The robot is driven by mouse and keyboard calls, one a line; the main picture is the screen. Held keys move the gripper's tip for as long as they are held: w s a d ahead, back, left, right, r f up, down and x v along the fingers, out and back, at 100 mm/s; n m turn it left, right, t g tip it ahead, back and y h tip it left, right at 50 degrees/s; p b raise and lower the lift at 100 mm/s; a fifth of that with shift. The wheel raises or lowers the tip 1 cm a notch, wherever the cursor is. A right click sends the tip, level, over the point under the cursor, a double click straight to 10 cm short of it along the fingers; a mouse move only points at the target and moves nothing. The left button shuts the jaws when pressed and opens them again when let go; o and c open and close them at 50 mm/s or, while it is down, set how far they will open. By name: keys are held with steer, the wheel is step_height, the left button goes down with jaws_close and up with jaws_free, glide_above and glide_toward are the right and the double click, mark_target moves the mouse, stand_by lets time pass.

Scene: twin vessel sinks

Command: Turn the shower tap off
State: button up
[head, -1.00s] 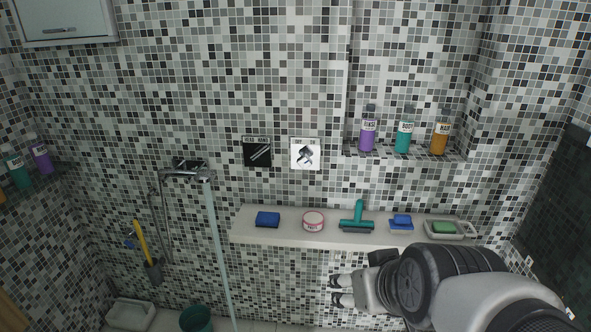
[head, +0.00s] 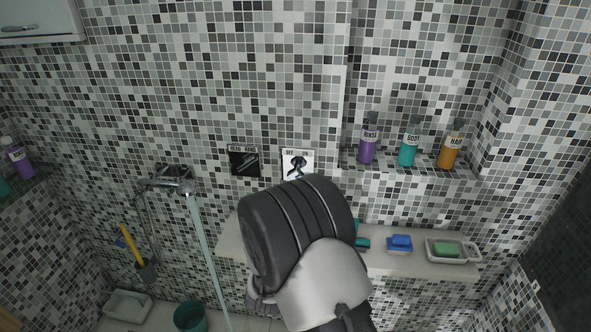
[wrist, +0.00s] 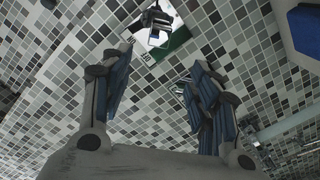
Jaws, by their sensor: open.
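On the tiled back wall, a white square plate (head: 306,158) marked OFF and ON carries a small dark lever (head: 294,164). The lever's exact setting is too small to tell. The lever also shows at the top of the wrist view (wrist: 156,17). The chrome shower tap (head: 168,183) is on the wall to the left, with a pale blue stream (head: 207,252) falling from it. My gripper (wrist: 160,62) is open and empty, its fingers apart on either side below the lever in the wrist view. In the head view my arm largely hides it.
A black square plate (head: 244,162) is left of the white one. A white ledge (head: 420,267) below holds a blue-and-white box (head: 399,243) and green soap in a dish (head: 447,249). Bottles stand on a niche shelf at right. A green bucket (head: 191,316) stands at lower left.

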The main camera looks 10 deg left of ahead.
mark_target(294, 177)
steer(key=w, duration=0.5)
steer(key=w+b, duration=0.1)
steer(key=w, duration=0.5)
steer(key=w+b, duration=0.1)
steer(key=w, duration=0.5)
steer(key=shift+w+d, duration=0.1)
steer(key=shift+d, duration=0.2)
steer(key=shift+c, duration=0.6)
steer(key=c, duration=1)
